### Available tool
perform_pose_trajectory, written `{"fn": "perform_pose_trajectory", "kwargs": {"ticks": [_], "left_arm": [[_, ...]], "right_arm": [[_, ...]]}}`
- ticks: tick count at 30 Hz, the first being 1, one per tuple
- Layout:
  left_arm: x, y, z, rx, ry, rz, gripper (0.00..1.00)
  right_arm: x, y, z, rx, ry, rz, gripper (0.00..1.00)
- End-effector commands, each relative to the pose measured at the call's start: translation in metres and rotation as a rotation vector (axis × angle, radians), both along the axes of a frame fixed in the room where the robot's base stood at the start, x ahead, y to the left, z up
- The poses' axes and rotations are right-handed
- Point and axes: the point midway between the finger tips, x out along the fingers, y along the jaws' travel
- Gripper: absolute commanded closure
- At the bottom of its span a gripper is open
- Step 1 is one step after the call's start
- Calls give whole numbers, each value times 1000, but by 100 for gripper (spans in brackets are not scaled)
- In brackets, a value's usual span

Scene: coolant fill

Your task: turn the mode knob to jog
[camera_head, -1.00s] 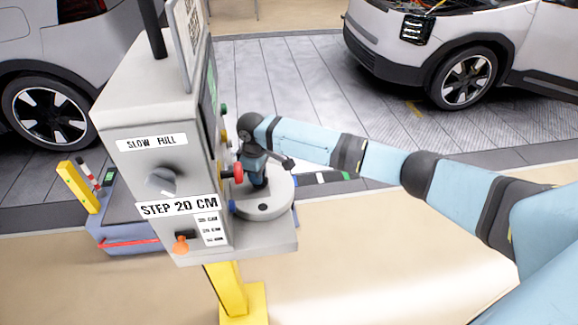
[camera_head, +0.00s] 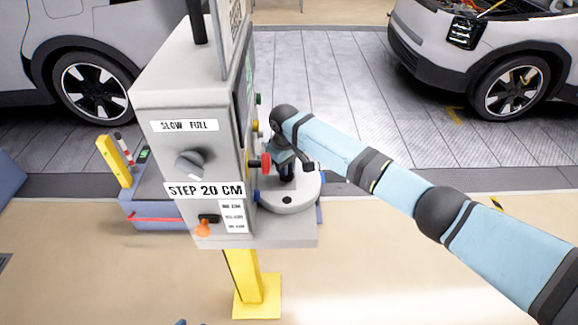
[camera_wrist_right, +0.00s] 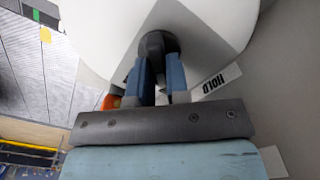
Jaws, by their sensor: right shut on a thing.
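My right gripper (camera_wrist_right: 160,76) has its two blue fingers closed around a dark round knob (camera_wrist_right: 156,43) in the right wrist view. The knob sits on a pale surface, and a white label reading HOLD (camera_wrist_right: 215,82) is beside it. In the head view my right gripper (camera_head: 284,160) is at the right side of the grey console (camera_head: 172,105), beside a red button (camera_head: 265,163). The knob it grips cannot be made out there, and no JOG label is readable. My left gripper is not seen.
The console's near face carries another grey knob (camera_head: 190,165) under a SLOW FULL label, a STEP 20 CM sign (camera_head: 205,190) and an orange-tipped lever (camera_head: 203,228). A round grey platform (camera_head: 290,198) projects at the right. A yellow post (camera_head: 244,276) stands below. Two cars are behind.

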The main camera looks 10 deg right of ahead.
Motion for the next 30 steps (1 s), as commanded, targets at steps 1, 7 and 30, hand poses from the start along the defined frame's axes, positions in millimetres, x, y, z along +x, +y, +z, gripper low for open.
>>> {"fn": "perform_pose_trajectory", "kwargs": {"ticks": [1,7,30], "left_arm": [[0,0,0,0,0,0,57],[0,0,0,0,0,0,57],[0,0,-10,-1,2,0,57]], "right_arm": [[0,0,0,0,0,0,100],[0,0,0,0,0,1,64],[1,1,79,3,-4,2,58]]}}
